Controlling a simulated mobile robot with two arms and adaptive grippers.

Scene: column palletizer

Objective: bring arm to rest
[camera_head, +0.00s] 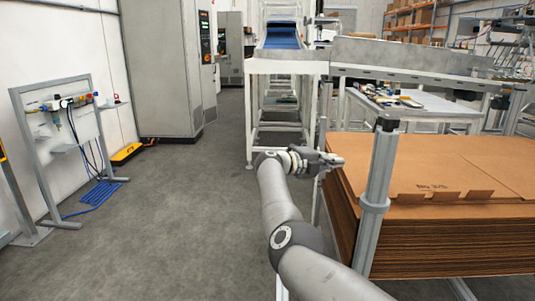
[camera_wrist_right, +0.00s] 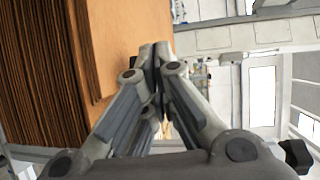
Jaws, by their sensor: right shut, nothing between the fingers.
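My right arm reaches forward from the bottom of the head view. Its gripper (camera_head: 334,161) is at the left edge of the cardboard stack, beside a grey post. In the right wrist view the two fingers of the gripper (camera_wrist_right: 155,55) meet at their tips, with nothing between them. The stack of flat cardboard sheets (camera_head: 440,170) lies right of the gripper in the head view; it also fills the upper left of the right wrist view (camera_wrist_right: 105,40). I cannot tell whether the gripper touches the stack. My left gripper is not in view.
A grey upright post (camera_head: 378,185) stands in front of the stack, close to my right arm. A conveyor frame (camera_head: 285,65) with a blue belt stands ahead. A grey cabinet (camera_head: 162,70) and a panel stand (camera_head: 62,140) are at left. The floor (camera_head: 180,220) between is clear.

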